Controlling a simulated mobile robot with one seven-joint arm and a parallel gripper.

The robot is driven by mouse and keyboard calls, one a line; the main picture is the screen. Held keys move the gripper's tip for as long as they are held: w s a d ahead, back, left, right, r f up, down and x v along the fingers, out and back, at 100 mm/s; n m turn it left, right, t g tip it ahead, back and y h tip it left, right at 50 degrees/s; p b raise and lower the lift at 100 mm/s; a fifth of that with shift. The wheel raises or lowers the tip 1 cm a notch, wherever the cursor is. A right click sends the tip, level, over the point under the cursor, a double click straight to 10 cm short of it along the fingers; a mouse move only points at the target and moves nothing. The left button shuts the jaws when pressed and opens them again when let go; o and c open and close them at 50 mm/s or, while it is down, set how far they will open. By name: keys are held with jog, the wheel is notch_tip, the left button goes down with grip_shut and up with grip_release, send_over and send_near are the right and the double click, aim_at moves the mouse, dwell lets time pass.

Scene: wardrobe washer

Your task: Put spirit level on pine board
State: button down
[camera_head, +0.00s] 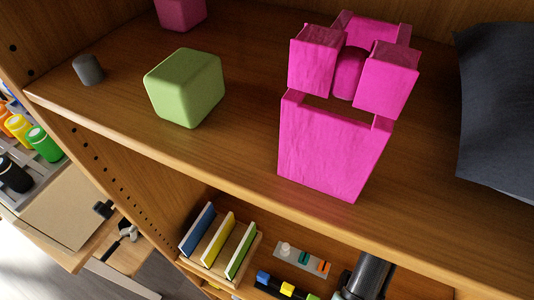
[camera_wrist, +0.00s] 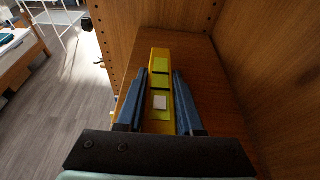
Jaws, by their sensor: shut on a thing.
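The spirit level (camera_wrist: 160,60) is a long yellow bar with yellow-green windows and a pale square patch in the wrist view. My gripper (camera_wrist: 160,78) has its two blue fingers along both sides of it and is shut on it. The level points away from the wrist, above a brown wooden surface (camera_wrist: 208,85); I cannot tell whether it touches that surface. I cannot pick out the pine board for certain in either view. The head view does not clearly show the gripper's fingertips or the level.
On the upper shelf (camera_head: 245,140) stand pink blocks (camera_head: 330,150), a green cube (camera_head: 185,87), a grey cylinder (camera_head: 88,70) and dark cloth (camera_head: 497,110). Upright coloured panels (camera_head: 219,240) and a small grey plate (camera_head: 300,258) are below. Wooden walls (camera_wrist: 265,60) enclose the gripper's right side.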

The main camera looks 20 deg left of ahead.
jog(key=shift+s+f, duration=0.25)
jog(key=shift+f, duration=1.05)
jog(key=c, duration=0.8)
grip_release()
jog(key=shift+c, duration=0.2)
jog(key=o, duration=0.4)
jog(key=shift+w+a+r, duration=0.1)
jog(key=shift+w, duration=0.15)
jog(key=shift+r+p, duration=0.25)
jog(key=shift+p, duration=0.1)
jog(key=shift+r, duration=0.15)
notch_tip(320, 180, up, 3)
jog(key=p, duration=0.5)
jog(key=shift+r+b, duration=0.35)
jog(key=shift+r, duration=0.8)
